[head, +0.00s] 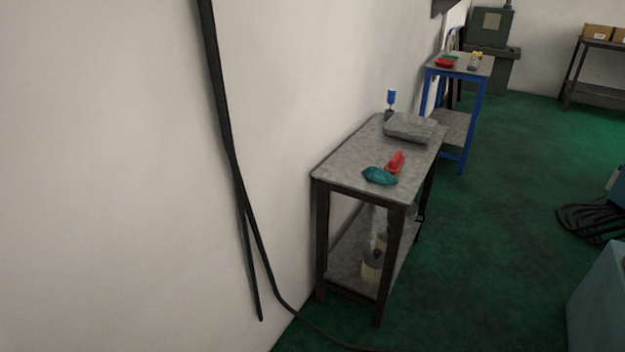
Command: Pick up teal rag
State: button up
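The teal rag (380,176) lies crumpled on the near end of a grey-topped table (340,172) with dark legs, close to its front edge. A red rag or cloth-like thing (396,161) lies just behind it and seems to touch or nearly touch it. My gripper is not in view.
A grey block-like object (410,127) and a blue-topped bottle (391,101) stand farther back on the table. A blue-legged table (462,135) stands behind. Black cables (228,150) hang along the left wall. Green floor (500,230) is open to the right; coiled cable (590,222) lies there.

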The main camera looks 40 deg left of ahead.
aim_at(372, 173)
jog(key=u, duration=1.35)
jog(key=i+u, duration=0.7)
jog(key=u, duration=0.15)
jog(key=i+l+u, duration=0.3)
jog(key=u, duration=0.15)
jog(key=i+l+u, duration=0.55)
jog(key=l+u, duration=0.15)
jog(key=u, duration=0.15)
jog(key=i+l+u, duration=0.15)
jog(key=l+u, duration=0.25)
jog(key=l, duration=0.1)
